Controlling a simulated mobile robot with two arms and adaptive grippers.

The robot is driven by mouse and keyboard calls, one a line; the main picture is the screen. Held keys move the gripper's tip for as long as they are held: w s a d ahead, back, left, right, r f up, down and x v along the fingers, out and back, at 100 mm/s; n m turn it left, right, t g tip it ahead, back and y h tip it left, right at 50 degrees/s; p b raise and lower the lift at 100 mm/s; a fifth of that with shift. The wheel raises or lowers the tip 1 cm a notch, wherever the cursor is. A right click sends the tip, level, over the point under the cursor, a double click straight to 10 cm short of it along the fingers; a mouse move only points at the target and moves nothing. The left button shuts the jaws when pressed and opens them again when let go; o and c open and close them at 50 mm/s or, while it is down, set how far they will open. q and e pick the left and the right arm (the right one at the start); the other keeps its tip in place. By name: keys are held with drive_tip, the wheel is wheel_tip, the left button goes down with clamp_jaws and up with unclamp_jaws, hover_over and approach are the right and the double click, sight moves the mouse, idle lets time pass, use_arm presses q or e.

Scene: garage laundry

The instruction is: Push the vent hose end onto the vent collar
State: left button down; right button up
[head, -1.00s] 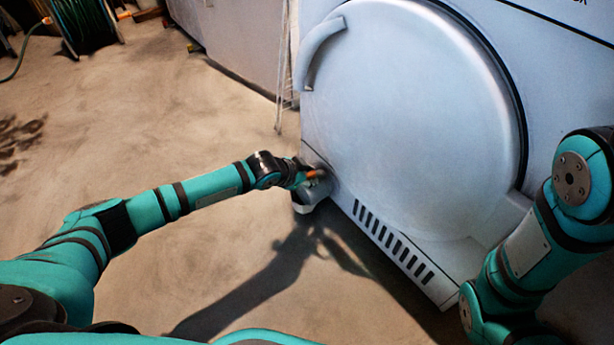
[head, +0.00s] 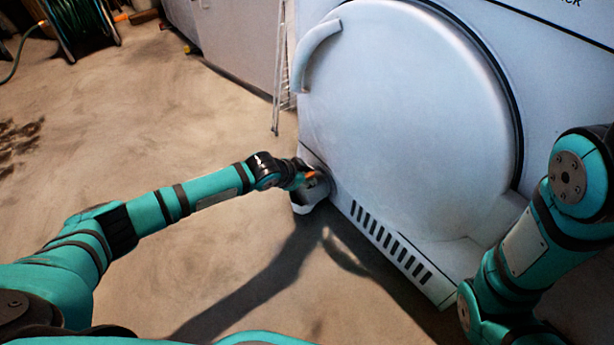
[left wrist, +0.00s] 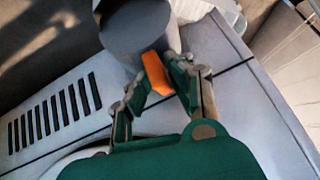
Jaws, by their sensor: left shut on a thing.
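My left gripper (head: 310,178) is low at the front left corner of the white dryer. It is shut on a small orange tab, which shows between the fingertips in the left wrist view (left wrist: 157,72). The tab sits against a short grey-white round piece (head: 306,200), apparently the vent hose end; its grey round face also shows in the left wrist view (left wrist: 138,28). The piece is right beside the dryer's lower corner. I cannot tell the vent collar apart from it, nor whether they touch. My right gripper is out of view.
The dryer (head: 410,120) has a large round door and a slotted vent grille (head: 390,242) close to the right of my left gripper. A green hose reel (head: 80,25) stands far left. The concrete floor (head: 150,130) left of the gripper is open.

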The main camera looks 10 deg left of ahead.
use_arm(q)
drive_tip(key=shift+w+d+p, duration=0.1)
drive_tip(key=shift+p, duration=0.2)
drive_tip(key=shift+w+d, duration=0.15)
drive_tip(key=shift+w, duration=0.05)
idle(1.1)
drive_tip(key=c, duration=1.1)
unclamp_jaws()
